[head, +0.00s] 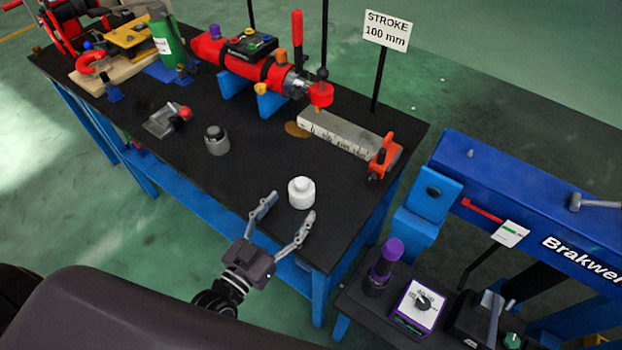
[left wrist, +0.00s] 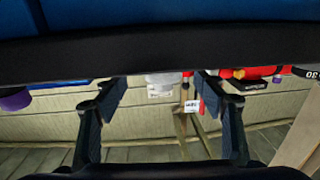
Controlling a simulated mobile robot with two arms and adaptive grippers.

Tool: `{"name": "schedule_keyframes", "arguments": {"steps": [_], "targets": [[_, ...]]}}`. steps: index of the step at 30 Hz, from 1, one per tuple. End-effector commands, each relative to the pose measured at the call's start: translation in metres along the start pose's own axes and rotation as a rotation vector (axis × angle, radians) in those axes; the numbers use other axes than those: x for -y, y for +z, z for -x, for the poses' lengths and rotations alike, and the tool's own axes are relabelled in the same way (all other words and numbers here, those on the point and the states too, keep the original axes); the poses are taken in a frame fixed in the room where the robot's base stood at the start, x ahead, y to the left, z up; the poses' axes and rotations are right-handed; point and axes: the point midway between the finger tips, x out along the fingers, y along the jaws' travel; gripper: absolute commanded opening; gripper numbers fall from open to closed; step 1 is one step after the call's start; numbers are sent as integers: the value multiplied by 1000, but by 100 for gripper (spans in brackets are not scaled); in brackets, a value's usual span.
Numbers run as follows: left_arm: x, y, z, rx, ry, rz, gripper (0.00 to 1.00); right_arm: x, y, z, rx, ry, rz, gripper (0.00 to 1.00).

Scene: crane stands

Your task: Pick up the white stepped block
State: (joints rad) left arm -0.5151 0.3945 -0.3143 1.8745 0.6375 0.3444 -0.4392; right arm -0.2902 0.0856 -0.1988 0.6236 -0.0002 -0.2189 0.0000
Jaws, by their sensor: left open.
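The white stepped block (head: 301,193) stands upright on the black table top (head: 255,185) near its front edge, a wide base with a narrower top. My left gripper (head: 290,207) is open and empty at the table's front edge, its two fingers pointing toward the block. The fingertips lie just short of the block or beside its near side; contact cannot be told. In the left wrist view, which looks upside down, the white block (left wrist: 160,84) shows between the two spread fingers. My right gripper is not in view.
A grey knobbed cylinder (head: 216,140) and a small clamp with a red knob (head: 167,119) stand farther left. A grey ruled bar (head: 350,136) with an orange end stop (head: 384,157) lies behind the block. A blue press frame (head: 530,215) stands right of the table.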

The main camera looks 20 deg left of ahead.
Motion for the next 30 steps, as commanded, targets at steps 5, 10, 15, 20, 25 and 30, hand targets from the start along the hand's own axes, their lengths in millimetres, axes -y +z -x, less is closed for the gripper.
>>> {"name": "schedule_keyframes", "arguments": {"steps": [5,10,15,20,25,30], "targets": [[0,-2,-19,-2,-1,0,64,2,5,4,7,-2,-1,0],[2,-5,-36,-2,0,1,64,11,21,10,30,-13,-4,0],[5,-7,-61,-2,-1,1,64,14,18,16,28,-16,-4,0],[4,-5,-74,0,1,0,64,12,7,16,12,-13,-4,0],[5,-4,-75,1,1,0,64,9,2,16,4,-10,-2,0],[5,-5,-75,1,0,0,54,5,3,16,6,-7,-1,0]]}}
